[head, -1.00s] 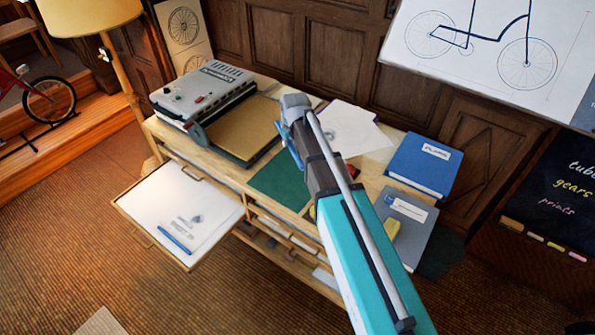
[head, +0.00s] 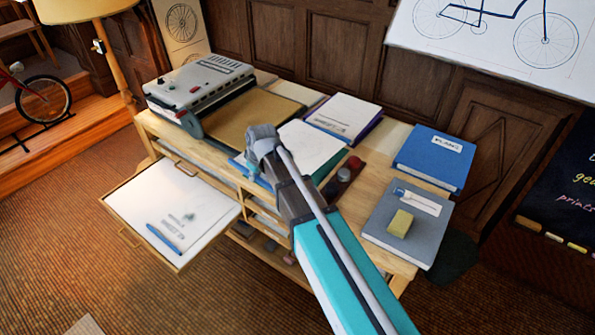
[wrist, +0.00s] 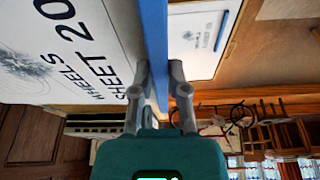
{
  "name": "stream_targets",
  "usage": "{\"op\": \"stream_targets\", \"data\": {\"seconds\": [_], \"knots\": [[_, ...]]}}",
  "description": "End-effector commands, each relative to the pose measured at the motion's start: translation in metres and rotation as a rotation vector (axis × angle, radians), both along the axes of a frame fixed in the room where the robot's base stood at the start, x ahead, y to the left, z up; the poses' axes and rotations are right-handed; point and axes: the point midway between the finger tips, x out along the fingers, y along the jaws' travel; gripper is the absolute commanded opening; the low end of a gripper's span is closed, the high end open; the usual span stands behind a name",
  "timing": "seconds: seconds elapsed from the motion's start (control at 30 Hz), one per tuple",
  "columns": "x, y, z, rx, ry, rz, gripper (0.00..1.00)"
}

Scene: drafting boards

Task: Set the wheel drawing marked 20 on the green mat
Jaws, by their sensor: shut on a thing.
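The wheel drawing (head: 312,143) is a white sheet with a blue edge. In the wrist view it (wrist: 60,50) reads "WHEELS SHEET 20". My gripper (head: 262,142) is shut on its blue edge, one finger on each side, as the wrist view (wrist: 157,85) shows. The drawing is over the green mat (head: 328,171), hiding most of it; only a dark green strip shows along its right side. I cannot tell whether the drawing touches the mat.
A grey machine (head: 200,85) and tan board (head: 245,118) are at left. A purple-edged sheet stack (head: 345,113) lies behind. A blue book (head: 434,160) and grey folder (head: 385,232) with a yellow block (head: 400,223) are at right. An open drawer (head: 150,195) juts out front left.

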Motion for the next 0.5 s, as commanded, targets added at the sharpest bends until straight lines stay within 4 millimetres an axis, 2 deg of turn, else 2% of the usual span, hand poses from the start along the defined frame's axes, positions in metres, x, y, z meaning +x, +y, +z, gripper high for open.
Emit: {"op": "stream_targets", "data": {"seconds": [0.03, 0.13, 0.5], "knots": [[-0.005, 0.005, -0.013, 0.000, -0.001, 0.022, 0.00], [-0.011, 0.012, -0.021, -0.001, -0.003, 0.056, 0.00], [-0.016, 0.018, -0.025, 0.001, -0.004, 0.089, 0.00]]}}
